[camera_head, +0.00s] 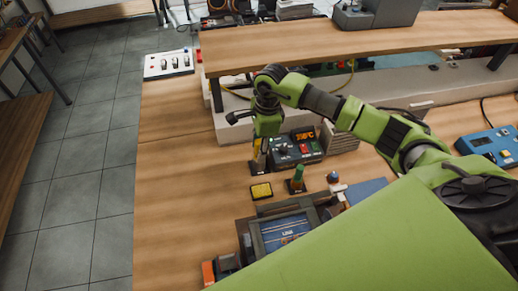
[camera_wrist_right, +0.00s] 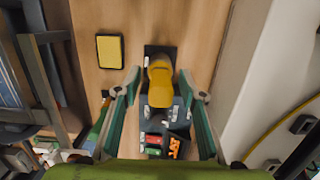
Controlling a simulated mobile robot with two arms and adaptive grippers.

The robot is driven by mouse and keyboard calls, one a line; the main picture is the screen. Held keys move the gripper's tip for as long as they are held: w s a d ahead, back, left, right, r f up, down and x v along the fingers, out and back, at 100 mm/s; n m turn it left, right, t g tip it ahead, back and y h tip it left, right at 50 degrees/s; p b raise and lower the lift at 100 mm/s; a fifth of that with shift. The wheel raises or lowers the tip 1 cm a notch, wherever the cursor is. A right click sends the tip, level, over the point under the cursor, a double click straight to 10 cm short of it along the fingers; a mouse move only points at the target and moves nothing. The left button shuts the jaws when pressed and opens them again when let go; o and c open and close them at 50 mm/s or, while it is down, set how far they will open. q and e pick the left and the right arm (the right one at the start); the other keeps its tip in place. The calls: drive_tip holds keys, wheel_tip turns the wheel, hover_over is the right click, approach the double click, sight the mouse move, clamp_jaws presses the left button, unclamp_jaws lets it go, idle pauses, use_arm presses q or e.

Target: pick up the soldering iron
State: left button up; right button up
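The soldering iron (camera_wrist_right: 160,78) has a yellow handle and stands in a dark holder (camera_wrist_right: 152,50) in the right wrist view. In the head view its yellow handle (camera_head: 257,148) is partly hidden by my right gripper (camera_head: 262,150), which points down over it. In the right wrist view my right gripper (camera_wrist_right: 158,86) is open, with one finger on each side of the handle and a visible gap to each. The iron's tip is hidden. My left gripper is in neither view.
A soldering station (camera_head: 295,148) with a lit orange display stands right beside the iron. A yellow sponge in a dark tray (camera_head: 261,191) and a green-handled item (camera_head: 297,178) are close in front. A raised shelf (camera_head: 350,42) runs behind. The bench's left part (camera_head: 175,190) is clear.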

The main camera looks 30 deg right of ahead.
drive_tip(key=shift+f, duration=0.1)
clamp_jaws()
drive_tip(key=shift+r+p, duration=0.3)
drive_tip(key=shift+r, duration=0.5)
drive_tip(key=s+d+r+p, duration=0.5)
drive_tip(key=s+r, duration=0.6)
drive_tip(key=s, duration=0.2)
drive_tip(key=shift+r+p, duration=0.25)
drive_tip(key=shift+p, duration=0.1)
